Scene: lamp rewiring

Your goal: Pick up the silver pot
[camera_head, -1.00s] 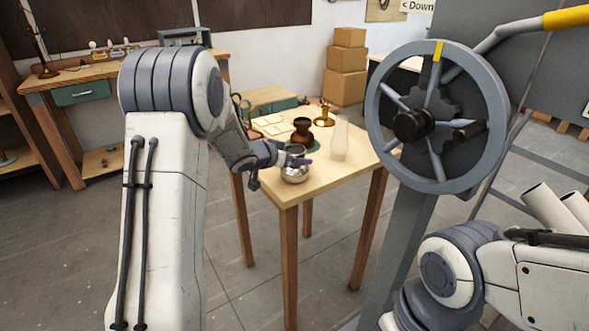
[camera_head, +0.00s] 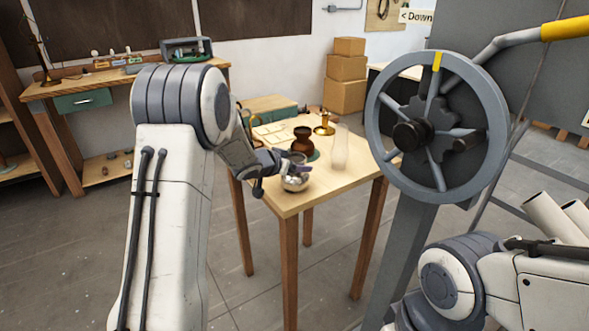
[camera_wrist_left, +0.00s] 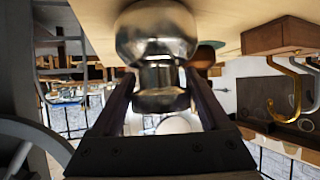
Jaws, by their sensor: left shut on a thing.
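The silver pot (camera_head: 294,183) is near the front left corner of the wooden table (camera_head: 300,200) in the head view. It is small, round and shiny. In the left wrist view the silver pot (camera_wrist_left: 158,45) fills the top middle, with its narrower neck between the two dark fingers. My left gripper (camera_head: 290,168) is shut on the pot's neck; the left wrist view shows the gripper (camera_wrist_left: 160,100) with a finger on each side. Whether the pot's base touches the table I cannot tell. My right gripper is out of view; only part of my right arm shows.
A dark brown vase (camera_head: 302,141), a clear glass chimney (camera_head: 341,148) and a brass candlestick (camera_head: 324,124) stand behind the pot. A large grey handwheel (camera_head: 490,125) rises right of the table. Cardboard boxes (camera_head: 346,80) are stacked at the back wall.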

